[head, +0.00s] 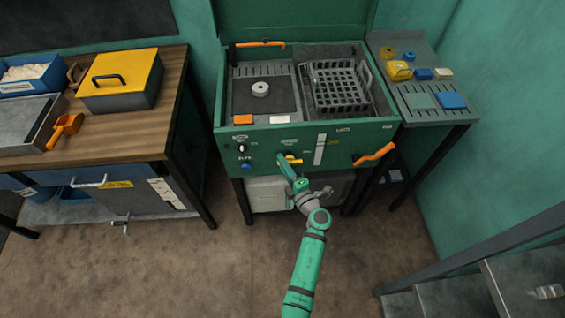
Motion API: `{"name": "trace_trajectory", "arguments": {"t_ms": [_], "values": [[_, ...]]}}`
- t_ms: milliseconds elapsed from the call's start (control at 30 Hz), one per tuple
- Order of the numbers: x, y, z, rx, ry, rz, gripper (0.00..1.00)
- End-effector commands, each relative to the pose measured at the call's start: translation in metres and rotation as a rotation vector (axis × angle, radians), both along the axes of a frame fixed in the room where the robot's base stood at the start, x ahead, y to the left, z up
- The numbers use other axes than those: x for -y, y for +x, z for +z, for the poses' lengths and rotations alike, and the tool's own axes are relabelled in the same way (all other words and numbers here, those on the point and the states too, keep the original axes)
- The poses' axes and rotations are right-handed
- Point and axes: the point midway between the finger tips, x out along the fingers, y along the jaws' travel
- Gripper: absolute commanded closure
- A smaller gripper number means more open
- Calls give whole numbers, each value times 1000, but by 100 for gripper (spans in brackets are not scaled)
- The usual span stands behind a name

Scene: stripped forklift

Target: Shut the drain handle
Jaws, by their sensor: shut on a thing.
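A green machine (222,134) stands against the back wall with its lid raised. A small yellow handle (295,160) sits low in the middle of its front panel; it looks like the drain handle, though its label is too small to read. My gripper (286,160) reaches up from below and is at this handle, shut on it. My gripper and wrist hide the handle's left part and pivot. An orange lever (374,154) sticks out at the right end of the same panel, apart from my gripper.
The machine's tub holds a dark wire basket (340,88) and a white ring (260,89). A wooden bench (120,118) stands left with a yellow-lidded box (120,72). A side shelf (424,66) is at right. Steps (500,285) stand at lower right. Floor in front is clear.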

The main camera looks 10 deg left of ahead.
Motion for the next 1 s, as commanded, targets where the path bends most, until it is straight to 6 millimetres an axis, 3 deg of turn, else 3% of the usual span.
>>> {"name": "trace_trajectory", "arguments": {"t_ms": [533,567,633,1000], "values": [[-1,-2,-2,5,-23,3,100],[-1,-2,-2,5,-23,4,83],[0,-2,-2,4,-22,3,69],[3,-5,-2,5,-22,1,69]]}}
